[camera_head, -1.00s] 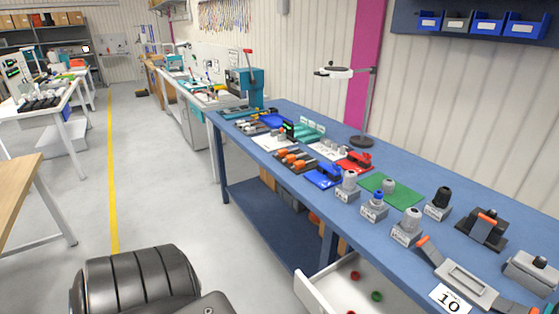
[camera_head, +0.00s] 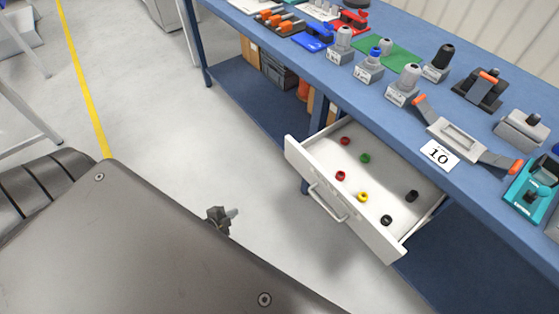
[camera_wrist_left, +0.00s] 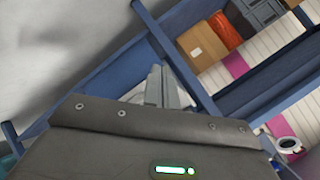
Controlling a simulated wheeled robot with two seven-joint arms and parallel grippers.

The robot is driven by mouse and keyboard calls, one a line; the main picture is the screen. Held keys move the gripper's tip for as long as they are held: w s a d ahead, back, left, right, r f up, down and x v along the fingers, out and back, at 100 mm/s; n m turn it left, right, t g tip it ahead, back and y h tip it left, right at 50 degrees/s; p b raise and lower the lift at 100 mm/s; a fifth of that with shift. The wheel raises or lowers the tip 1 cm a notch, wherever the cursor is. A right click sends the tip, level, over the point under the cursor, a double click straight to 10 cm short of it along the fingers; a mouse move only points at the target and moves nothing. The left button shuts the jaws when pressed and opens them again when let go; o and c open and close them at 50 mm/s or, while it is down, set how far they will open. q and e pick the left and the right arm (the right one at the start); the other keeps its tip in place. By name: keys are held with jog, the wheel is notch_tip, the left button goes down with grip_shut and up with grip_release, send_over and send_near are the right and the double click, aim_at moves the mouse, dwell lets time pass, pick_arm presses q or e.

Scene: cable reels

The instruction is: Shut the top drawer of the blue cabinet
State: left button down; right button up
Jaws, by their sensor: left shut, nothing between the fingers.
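A white drawer (camera_head: 375,223) with a bar handle (camera_head: 328,203) stands pulled out under the blue workbench (camera_head: 404,128) in the head view. Several small red, green, yellow and black rings lie inside it. I see only this one drawer; the blue body around it is the bench. My left gripper (camera_head: 229,214) is to the left of the drawer front, apart from it, with its fingers together and empty. The shut fingers also show in the left wrist view (camera_wrist_left: 161,88). My right gripper is not in view.
A lower shelf (camera_head: 258,98) holds boxes. The grey floor left of the drawer is clear, with a yellow line (camera_head: 85,85).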

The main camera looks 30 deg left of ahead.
pick_arm(q)
jog(key=w+d+r+m+t+h+b, duration=0.1)
jog(key=w+r+m+t+h+b, duration=0.25)
jog(key=w+r+m, duration=0.5)
jog(key=m+t+h, duration=0.2)
jog(key=h, duration=0.1)
send_near(289, 152)
jog(key=shift+y, duration=0.25)
jog(key=p+x, duration=0.1)
jog(key=x, duration=0.4)
jog(key=shift+w+d+f, duration=0.1)
jog(key=shift+d, duration=0.05)
jog(key=shift+w+d, duration=0.25)
jog(key=shift+w, duration=0.35)
jog(key=shift+w+f, duration=0.1)
jog(key=shift+w, duration=0.05)
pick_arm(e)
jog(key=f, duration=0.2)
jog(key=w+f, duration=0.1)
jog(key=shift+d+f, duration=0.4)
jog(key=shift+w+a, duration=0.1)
